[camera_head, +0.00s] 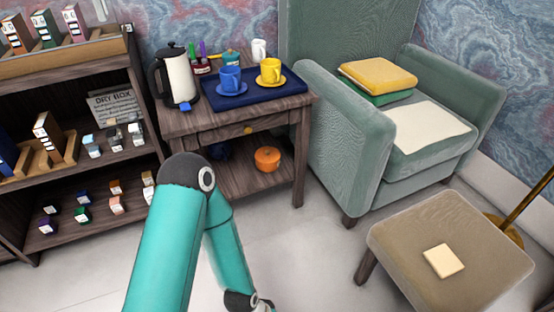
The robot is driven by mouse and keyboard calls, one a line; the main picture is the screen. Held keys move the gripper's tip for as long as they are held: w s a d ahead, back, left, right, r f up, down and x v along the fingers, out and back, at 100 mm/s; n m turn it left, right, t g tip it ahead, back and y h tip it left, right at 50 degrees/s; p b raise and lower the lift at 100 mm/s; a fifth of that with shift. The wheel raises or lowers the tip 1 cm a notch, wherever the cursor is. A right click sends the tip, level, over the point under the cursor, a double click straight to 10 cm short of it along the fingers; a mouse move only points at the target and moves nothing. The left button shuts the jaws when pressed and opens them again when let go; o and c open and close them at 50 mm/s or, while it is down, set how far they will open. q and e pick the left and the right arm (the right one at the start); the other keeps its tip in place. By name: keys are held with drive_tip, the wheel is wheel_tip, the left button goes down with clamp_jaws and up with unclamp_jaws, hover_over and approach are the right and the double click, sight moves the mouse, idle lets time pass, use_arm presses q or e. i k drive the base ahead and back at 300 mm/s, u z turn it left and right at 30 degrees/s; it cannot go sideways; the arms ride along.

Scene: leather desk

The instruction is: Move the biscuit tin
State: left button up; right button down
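Nothing in the camera_head view is clearly marked as a biscuit tin. A round orange thing (267,158) sits on the lower shelf of the wooden side table (196,122). A dark blue round thing (218,151) is to its left on that shelf, partly hidden; I cannot tell whether either is the tin. A teal arm of mine rises from the bottom left of centre, bends in front of the table and runs back down to a wrist joint at the bottom edge. No gripper fingers show.
A blue tray (285,100) on the table holds a blue cup (230,77) and a yellow cup (270,70); a kettle (178,75) stands left. Left is a shelf unit with small boxes. Right are a green armchair (350,125) and footstool (430,215). Floor between is clear.

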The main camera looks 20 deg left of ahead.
sight(267, 168)
drive_tip(key=u, duration=0.25)
drive_tip(key=i, duration=0.95)
drive_tip(key=u, duration=0.8)
